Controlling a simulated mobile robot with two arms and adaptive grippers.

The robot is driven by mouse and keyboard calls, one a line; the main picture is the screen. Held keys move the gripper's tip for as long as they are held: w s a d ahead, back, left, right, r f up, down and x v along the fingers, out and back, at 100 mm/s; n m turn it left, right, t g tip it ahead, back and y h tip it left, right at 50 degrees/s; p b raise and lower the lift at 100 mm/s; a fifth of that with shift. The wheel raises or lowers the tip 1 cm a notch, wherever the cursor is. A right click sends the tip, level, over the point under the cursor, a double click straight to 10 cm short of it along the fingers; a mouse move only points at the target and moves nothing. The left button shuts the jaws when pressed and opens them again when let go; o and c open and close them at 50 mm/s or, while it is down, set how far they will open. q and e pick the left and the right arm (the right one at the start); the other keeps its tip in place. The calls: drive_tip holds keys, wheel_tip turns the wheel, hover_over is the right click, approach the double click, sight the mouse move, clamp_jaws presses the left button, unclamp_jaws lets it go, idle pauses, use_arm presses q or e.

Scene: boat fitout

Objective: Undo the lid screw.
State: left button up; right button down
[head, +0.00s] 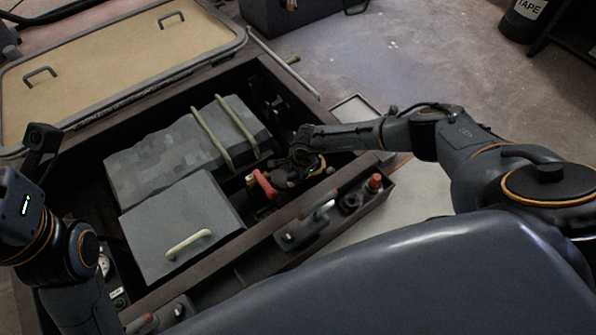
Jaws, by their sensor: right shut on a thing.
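My right gripper (277,182) reaches down from the right into the open compartment of the long dark box. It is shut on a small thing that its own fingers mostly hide. A red-handled part (264,184) with a brass-coloured end shows right at the fingertips; I cannot tell whether it is the thing gripped. A grey square lid (175,215) with a pale bar handle (188,243) lies left of the gripper. I cannot clearly pick out the lid screw. My left arm is at the left edge, and its fingers are not visible.
A tan panel (110,50) with two dark handles lies at the upper left. A grey block (185,150) with two pale straps sits behind the lid. The dark front rail (265,232) runs close to my gripper, with a red-topped knob (375,182) beyond. Open floor lies at upper right.

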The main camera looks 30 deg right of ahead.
idle(0.5)
drive_tip(key=c, duration=1.1)
unclamp_jaws()
drive_tip(key=r, duration=0.4)
drive_tip(key=s+r, duration=0.1)
drive_tip(key=r, duration=0.3)
drive_tip(key=s+r, duration=0.1)
drive_tip(key=r, duration=0.2)
drive_tip(key=shift+s+d+r, duration=0.15)
drive_tip(key=shift+d+r, duration=0.05)
drive_tip(key=shift+r, duration=0.2)
